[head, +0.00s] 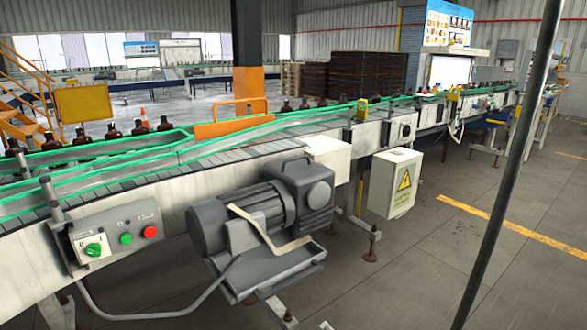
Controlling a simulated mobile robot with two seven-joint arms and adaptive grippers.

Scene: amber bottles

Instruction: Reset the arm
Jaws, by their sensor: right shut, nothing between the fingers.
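Only a small pale tip of my right gripper (325,325) shows at the bottom edge of the head view, just right of the middle. It is shut and holds nothing. The rest of it and the right arm are cut off by the picture edge. My left gripper is not in view. Several amber bottles (165,124) stand upright in a row on the conveyor (235,152) at the left, apart from the gripper.
A grey motor (262,215) juts out from the near conveyor side, above the gripper tip. A control box (118,236) is at the left and a white electrical box (394,183) at the right. A dark slanted pole (505,190) crosses the right.

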